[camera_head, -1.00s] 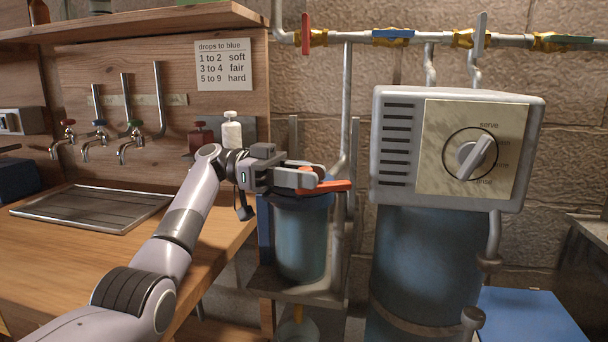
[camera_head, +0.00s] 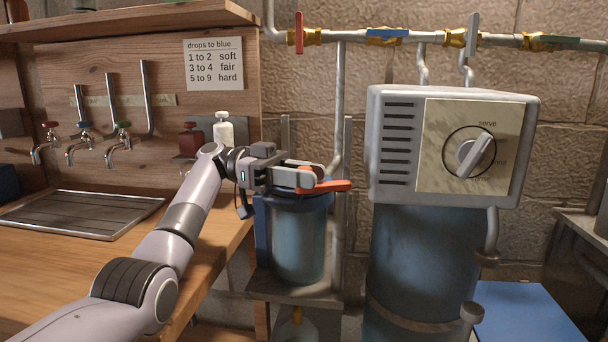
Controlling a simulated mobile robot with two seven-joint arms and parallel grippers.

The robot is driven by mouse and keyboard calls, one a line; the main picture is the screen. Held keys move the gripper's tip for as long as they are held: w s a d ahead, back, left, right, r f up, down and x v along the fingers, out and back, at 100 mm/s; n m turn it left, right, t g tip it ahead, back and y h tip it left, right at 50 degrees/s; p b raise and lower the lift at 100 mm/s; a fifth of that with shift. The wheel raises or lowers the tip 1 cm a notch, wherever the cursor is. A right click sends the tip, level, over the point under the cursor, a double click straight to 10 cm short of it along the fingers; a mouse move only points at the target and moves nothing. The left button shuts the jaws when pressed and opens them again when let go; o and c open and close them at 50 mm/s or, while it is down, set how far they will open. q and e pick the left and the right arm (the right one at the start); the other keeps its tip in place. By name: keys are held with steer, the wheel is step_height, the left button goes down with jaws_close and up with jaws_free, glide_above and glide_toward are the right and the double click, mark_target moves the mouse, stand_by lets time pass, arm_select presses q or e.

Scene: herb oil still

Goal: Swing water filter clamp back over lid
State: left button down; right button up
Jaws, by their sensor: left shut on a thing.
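The water filter is a blue translucent canister (camera_head: 299,245) with a dark blue lid (camera_head: 318,201), standing on a metal shelf between upright posts. The orange clamp (camera_head: 335,186) lies at lid height, with its free end pointing right over the top of the filter. My left gripper (camera_head: 312,178) comes in from the left and is shut on the orange clamp. Its fingers hide part of the clamp and much of the lid, so I cannot tell how the clamp sits on the lid. My right gripper is not in view.
A grey control box (camera_head: 450,145) with a dial sits on a large blue tank (camera_head: 424,260) to the right. Pipes with coloured valve handles run above. A wooden counter (camera_head: 70,270) with a drain tray (camera_head: 80,214) and several taps lies left.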

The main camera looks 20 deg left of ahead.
arm_select(q)
steer(key=shift+f, duration=0.15)
steer(key=c, duration=0.9)
jaws_free()
steer(key=shift+c, duration=0.2)
step_height(320, 180, up, 11)
steer(key=shift+r+p, duration=0.1)
steer(key=shift+p, duration=0.9)
step_height(320, 180, up, 8)
steer(key=p, duration=0.4)
glide_above(304, 167)
steer(key=shift+s+r+p, duration=0.1)
steer(key=shift+r+p, duration=0.35)
steer(key=shift+r, duration=0.05)
